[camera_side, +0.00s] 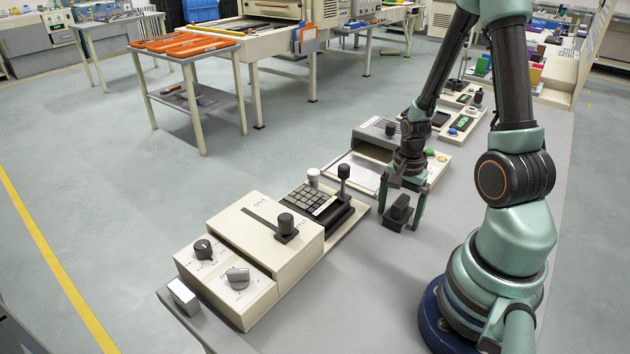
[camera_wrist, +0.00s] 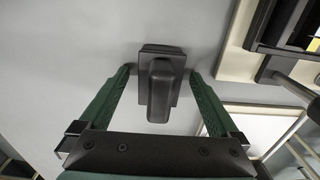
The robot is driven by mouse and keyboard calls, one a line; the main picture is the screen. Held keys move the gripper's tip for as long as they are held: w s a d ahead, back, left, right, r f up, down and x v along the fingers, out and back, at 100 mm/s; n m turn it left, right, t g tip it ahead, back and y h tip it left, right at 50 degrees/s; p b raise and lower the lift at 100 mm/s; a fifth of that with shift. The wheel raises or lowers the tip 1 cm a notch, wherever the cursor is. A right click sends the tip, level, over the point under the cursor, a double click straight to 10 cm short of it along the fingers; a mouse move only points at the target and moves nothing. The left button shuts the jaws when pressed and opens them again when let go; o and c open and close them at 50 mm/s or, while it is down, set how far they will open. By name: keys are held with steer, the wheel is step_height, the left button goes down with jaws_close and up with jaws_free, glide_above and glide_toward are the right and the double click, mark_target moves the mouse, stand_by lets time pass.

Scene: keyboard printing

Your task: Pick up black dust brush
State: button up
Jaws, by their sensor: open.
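The black dust brush (camera_side: 399,212) stands on the grey bench top, with a block-like base and a raised handle. In the wrist view the brush (camera_wrist: 161,85) lies between the two green fingers, with a gap on each side. My gripper (camera_side: 403,213) is open and lowered around the brush, one finger to its left and one to its right. In the wrist view my gripper (camera_wrist: 160,75) has its fingertips about level with the brush's far part. No contact between fingers and brush shows.
Left of the brush stands a cream control box (camera_side: 265,228) with knobs and a slider, beside a dark keypad (camera_side: 313,200) with an upright lever (camera_side: 343,180). Behind my gripper is a cream unit with a pale tray (camera_side: 356,172). The bench top in front of the brush is clear.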

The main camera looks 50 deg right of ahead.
mark_target(402, 200)
jaws_close()
steer(key=shift+r, duration=0.2)
step_height(402, 200, up, 20)
steer(key=shift+f, duration=0.2)
stand_by(0.4)
